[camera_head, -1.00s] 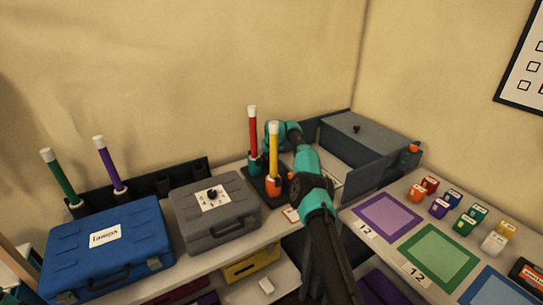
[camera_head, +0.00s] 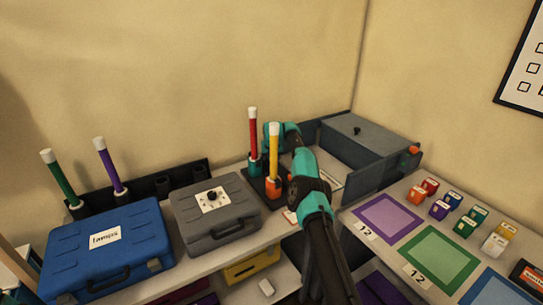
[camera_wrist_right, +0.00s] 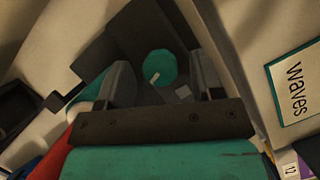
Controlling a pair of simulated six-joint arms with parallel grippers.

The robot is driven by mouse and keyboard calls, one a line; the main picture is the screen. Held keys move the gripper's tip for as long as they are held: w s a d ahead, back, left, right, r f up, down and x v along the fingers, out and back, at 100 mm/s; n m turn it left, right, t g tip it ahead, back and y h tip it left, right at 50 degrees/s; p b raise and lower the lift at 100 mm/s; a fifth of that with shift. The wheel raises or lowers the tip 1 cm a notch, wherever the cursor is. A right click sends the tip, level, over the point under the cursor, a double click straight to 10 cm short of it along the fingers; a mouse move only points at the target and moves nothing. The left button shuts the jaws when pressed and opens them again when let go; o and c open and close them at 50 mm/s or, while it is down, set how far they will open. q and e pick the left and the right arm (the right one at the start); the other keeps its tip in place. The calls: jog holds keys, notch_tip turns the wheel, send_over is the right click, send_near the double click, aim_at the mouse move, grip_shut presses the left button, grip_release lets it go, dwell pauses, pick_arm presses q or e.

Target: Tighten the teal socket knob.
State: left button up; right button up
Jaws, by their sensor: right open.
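The teal socket knob (camera_wrist_right: 160,65) shows in the right wrist view as a round teal top with a small white mark. My right gripper (camera_wrist_right: 162,80) is open, with one finger on each side of the knob; I cannot tell whether they touch it. A red wand (camera_head: 253,130) stands in a teal socket (camera_head: 256,165) on a dark base, beside a yellow wand (camera_head: 274,150) in an orange socket (camera_head: 273,187). My left gripper is not in view.
A grey case (camera_head: 235,220) and a blue case (camera_head: 75,258) stand left of the wands. A grey bin (camera_head: 365,140) is behind right. A "waves" card (camera_wrist_right: 295,85) lies right in the wrist view. Small coloured blocks (camera_head: 465,226) and mats fill the right table.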

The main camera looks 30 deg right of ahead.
jog(key=shift+r, duration=0.15)
jog(key=v, duration=1.7)
jog(key=shift+r, duration=0.1)
